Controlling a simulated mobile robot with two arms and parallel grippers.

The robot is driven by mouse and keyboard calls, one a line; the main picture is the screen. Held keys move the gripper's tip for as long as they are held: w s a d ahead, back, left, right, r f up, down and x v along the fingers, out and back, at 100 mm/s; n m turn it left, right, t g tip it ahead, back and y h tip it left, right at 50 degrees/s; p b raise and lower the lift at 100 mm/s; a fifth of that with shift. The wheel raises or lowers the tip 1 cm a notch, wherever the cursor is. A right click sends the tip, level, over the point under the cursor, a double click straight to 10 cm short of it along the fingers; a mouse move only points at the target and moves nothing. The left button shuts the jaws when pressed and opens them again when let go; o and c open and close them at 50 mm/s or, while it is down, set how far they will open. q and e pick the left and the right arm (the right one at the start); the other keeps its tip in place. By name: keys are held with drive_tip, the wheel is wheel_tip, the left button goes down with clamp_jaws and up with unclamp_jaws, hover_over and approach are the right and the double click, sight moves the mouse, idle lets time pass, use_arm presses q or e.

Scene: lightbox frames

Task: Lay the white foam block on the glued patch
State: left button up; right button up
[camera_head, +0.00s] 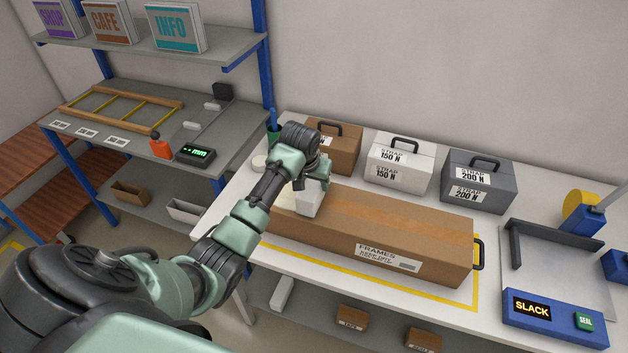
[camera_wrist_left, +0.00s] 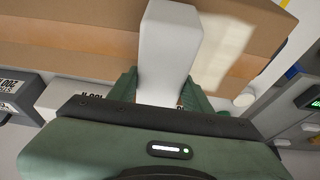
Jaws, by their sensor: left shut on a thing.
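The white foam block (camera_head: 309,201) is held by my left gripper (camera_head: 313,174), which is shut on it. In the left wrist view the foam block (camera_wrist_left: 168,50) sticks out between the two green fingers of the gripper (camera_wrist_left: 163,88). The glued patch is a pale area (camera_head: 285,201) on the top of the long brown carton (camera_head: 400,232), near its left end. In the left wrist view the patch (camera_wrist_left: 223,48) lies right beside the block, partly hidden by it. I cannot tell whether the block touches the carton. My right gripper is not in view.
Behind the carton stand a brown, a white (camera_head: 398,163) and a grey strap box (camera_head: 484,182) with handles. A machine with a SLACK display (camera_head: 532,308) is at the right. Yellow tape (camera_head: 475,290) outlines the carton's place. A shelf unit (camera_head: 215,140) stands left.

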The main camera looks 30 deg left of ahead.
use_arm(q)
drive_tip(key=shift+s, duration=0.1)
drive_tip(key=o, duration=1.3)
drive_tip(key=shift+f, duration=0.1)
drive_tip(key=b+v, duration=0.3)
drive_tip(key=v, duration=0.8)
drive_tip(key=shift+b, duration=0.3)
drive_tip(key=shift+s+d+r, duration=0.1)
drive_tip(key=shift+s+r, duration=0.15)
drive_tip(key=shift+r, duration=0.4)
